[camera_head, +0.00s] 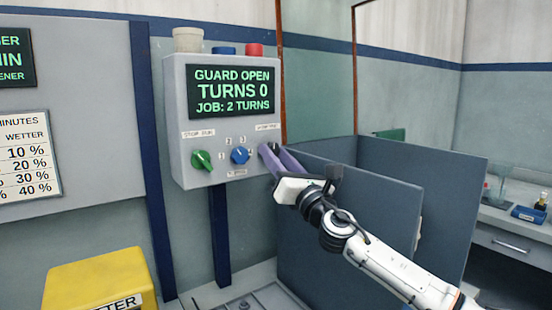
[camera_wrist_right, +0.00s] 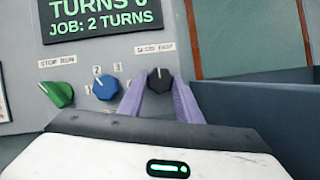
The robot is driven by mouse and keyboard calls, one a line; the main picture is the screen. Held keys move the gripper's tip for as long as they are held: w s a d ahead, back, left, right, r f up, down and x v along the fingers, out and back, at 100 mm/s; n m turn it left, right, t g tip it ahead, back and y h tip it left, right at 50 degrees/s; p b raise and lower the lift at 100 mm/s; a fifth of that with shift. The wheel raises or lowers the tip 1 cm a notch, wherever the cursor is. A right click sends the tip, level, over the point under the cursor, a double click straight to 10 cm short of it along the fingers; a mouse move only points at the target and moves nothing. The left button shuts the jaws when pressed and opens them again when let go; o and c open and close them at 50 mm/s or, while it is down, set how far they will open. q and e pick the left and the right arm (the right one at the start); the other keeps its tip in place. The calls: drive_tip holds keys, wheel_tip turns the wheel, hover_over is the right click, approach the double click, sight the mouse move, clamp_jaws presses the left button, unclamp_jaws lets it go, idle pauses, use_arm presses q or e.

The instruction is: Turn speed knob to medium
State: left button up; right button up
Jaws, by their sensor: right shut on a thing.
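The grey control box (camera_head: 180,90) carries a green knob (camera_head: 201,160), a blue knob (camera_head: 240,155) and, at the right, a black knob (camera_wrist_right: 159,80). The label above the black knob is too blurred to read surely. My right gripper (camera_head: 268,150) has its purple fingers on either side of the black knob and is shut on it. In the right wrist view, the black knob's narrow grip stands about upright, with a pale mark at its top. The blue knob (camera_wrist_right: 105,87) and green knob (camera_wrist_right: 58,94) are left of the fingers. My left gripper is out of view.
The box's screen (camera_head: 231,90) reads "GUARD OPEN, TURNS 0, JOB: 2 TURNS". Grey-blue panels (camera_head: 345,220) stand close right of the box, beside my right arm. A yellow box (camera_head: 98,280) is at lower left. A bench with small items (camera_head: 525,213) is at far right.

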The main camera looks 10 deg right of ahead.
drive_tip(key=o, duration=1)
drive_tip(key=shift+o, duration=0.2)
drive_tip(key=v, duration=1)
drive_tip(key=shift+s+b, duration=0.2)
drive_tip(key=shift+b, duration=0.2)
